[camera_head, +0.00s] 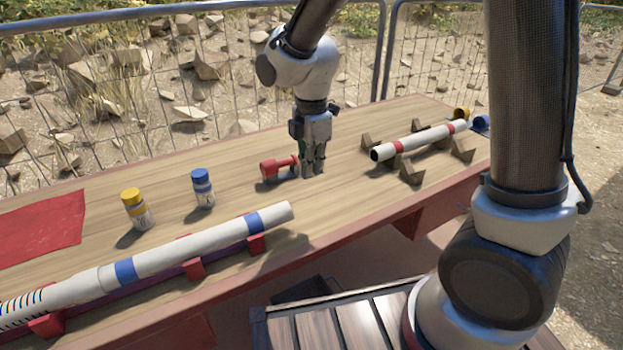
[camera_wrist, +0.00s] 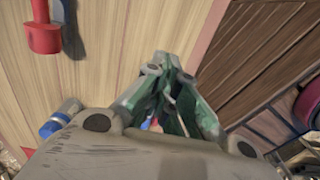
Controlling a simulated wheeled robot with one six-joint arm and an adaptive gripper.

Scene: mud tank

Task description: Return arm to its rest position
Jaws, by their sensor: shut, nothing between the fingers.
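My gripper (camera_head: 313,172) points down over the middle of the wooden table (camera_head: 330,205) in the head view. Its fingers are shut with nothing between them. In the wrist view the closed green-lined fingers of my gripper (camera_wrist: 172,62) show over the wood planks. A red tool-like object (camera_head: 277,167) lies on the table just left of the fingers; it also shows at the upper left of the wrist view (camera_wrist: 43,37). I cannot tell the exact height of my fingertips above the table.
A long white tube with blue bands (camera_head: 180,247) rests on red supports at the front left. A white tube with red bands (camera_head: 420,142) lies among wooden blocks at right. A yellow-capped bottle (camera_head: 137,213) and blue-capped bottle (camera_head: 203,190) stand left. A wire fence (camera_head: 150,90) runs behind.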

